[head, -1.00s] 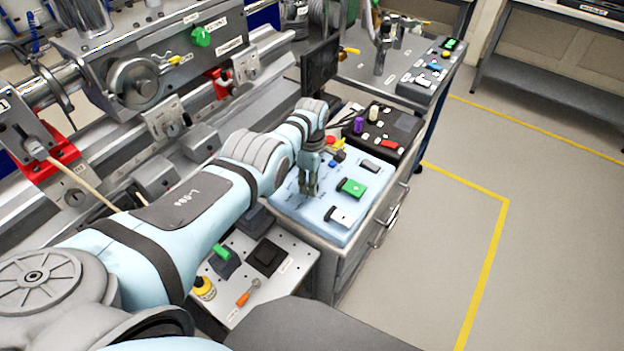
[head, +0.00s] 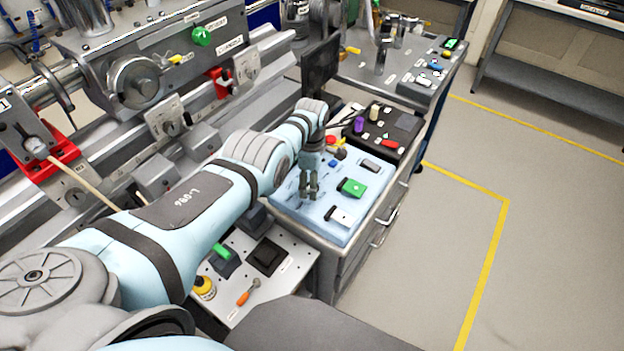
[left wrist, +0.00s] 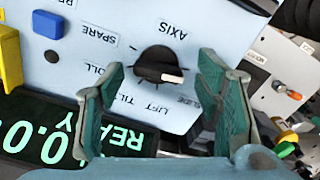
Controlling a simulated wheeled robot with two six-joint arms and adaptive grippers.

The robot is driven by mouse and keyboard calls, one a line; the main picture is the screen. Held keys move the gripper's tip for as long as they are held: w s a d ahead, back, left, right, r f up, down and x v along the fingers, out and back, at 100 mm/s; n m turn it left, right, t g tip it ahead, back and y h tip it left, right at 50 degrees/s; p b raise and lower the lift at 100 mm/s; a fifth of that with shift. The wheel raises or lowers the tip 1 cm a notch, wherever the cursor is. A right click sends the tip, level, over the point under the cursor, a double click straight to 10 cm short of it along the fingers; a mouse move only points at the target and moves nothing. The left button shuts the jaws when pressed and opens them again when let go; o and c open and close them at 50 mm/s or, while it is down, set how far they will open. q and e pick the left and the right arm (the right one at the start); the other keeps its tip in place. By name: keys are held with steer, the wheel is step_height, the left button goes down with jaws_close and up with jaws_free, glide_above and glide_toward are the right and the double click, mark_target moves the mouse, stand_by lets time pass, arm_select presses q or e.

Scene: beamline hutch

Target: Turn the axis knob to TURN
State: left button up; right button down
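The axis knob (left wrist: 158,66) is black with a white pointer mark and sits on a pale blue panel (left wrist: 215,22), seen upside down in the left wrist view. The labels AXIS, LIFT, TILT, ROLL and what looks like SLIDE are around it; I cannot make out a TURN label. The white mark points to the right in that view, on the SLIDE side. My left gripper (left wrist: 161,72) is open, its green-grey fingers on either side of the knob with gaps visible. In the head view, the left gripper (head: 309,190) is over the blue panel; the knob cannot be made out there. My right gripper is not in view.
A lit green display (left wrist: 45,135), a yellow part (left wrist: 10,58) and a blue button (left wrist: 48,24) are near the knob. In the head view, a green module (head: 352,187) and white module (head: 340,216) sit on the panel. A black box (head: 385,130) stands behind.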

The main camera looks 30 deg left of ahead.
arm_select(q)
steer(key=shift+w, duration=0.1)
steer(key=shift+w+r, duration=0.1)
steer(key=shift+r, duration=0.55)
step_height(320, 180, up, 11)
steer(key=shift+f, duration=0.15)
